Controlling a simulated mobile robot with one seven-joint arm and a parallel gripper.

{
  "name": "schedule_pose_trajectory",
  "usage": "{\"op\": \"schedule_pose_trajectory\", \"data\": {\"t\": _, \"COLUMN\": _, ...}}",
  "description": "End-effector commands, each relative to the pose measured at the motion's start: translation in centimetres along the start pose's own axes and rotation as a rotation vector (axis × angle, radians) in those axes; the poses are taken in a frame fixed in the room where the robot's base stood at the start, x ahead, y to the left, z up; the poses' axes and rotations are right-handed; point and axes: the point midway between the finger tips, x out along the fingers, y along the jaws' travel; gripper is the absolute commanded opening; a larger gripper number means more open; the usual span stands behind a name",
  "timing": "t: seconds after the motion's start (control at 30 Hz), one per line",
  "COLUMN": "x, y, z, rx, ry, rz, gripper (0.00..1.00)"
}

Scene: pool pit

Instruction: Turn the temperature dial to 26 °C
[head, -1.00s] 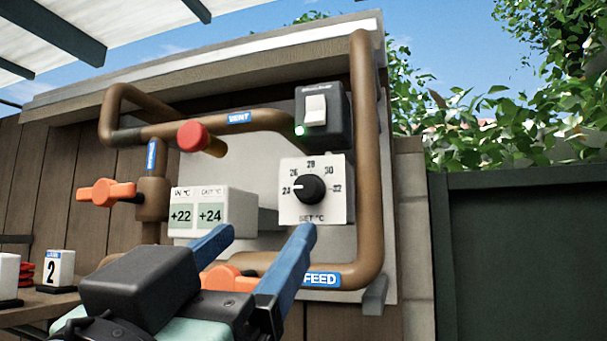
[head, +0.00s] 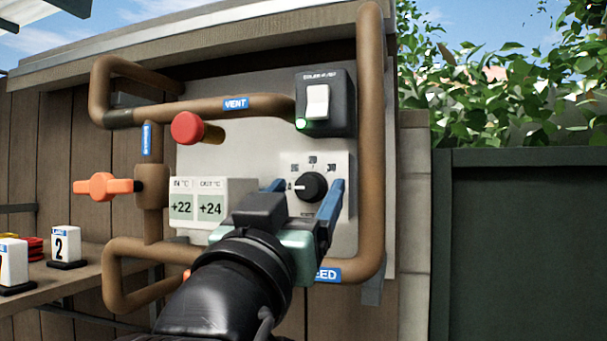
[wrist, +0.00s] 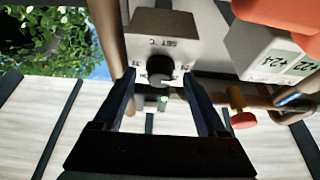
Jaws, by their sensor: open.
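The temperature dial (head: 312,186) is a round black knob on a white box marked SET °C. Its white mark points left, toward the 24 end of the scale; the scale's left end is partly hidden by a finger. My gripper (head: 308,185) is open, with one blue finger on each side of the dial. In the wrist view, which is upside down, the dial (wrist: 160,68) lies between the tips of my gripper (wrist: 160,74), with gaps visible on both sides. I cannot tell how far the tips reach along the knob.
A display box (head: 210,205) left of the dial reads IN +22 and OUT +24. A black switch box (head: 325,103) with a lit green lamp is above. Brown pipes (head: 368,150) frame the panel. A red knob (head: 187,128) and an orange valve handle (head: 108,187) are further left.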

Motion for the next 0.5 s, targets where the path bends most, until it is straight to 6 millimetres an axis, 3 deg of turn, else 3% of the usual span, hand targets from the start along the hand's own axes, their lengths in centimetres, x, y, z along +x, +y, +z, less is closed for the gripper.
{"op": "schedule_pose_trajectory", "data": {"t": 0.3, "x": 0.21, "y": 0.01, "z": 0.07, "rx": 0.001, "ry": 0.000, "rz": 0.000, "gripper": 0.73}}
{"op": "schedule_pose_trajectory", "data": {"t": 0.5, "x": 0.19, "y": 0.01, "z": 0.05, "rx": 0.000, "ry": 0.000, "rz": 0.000, "gripper": 0.37}}
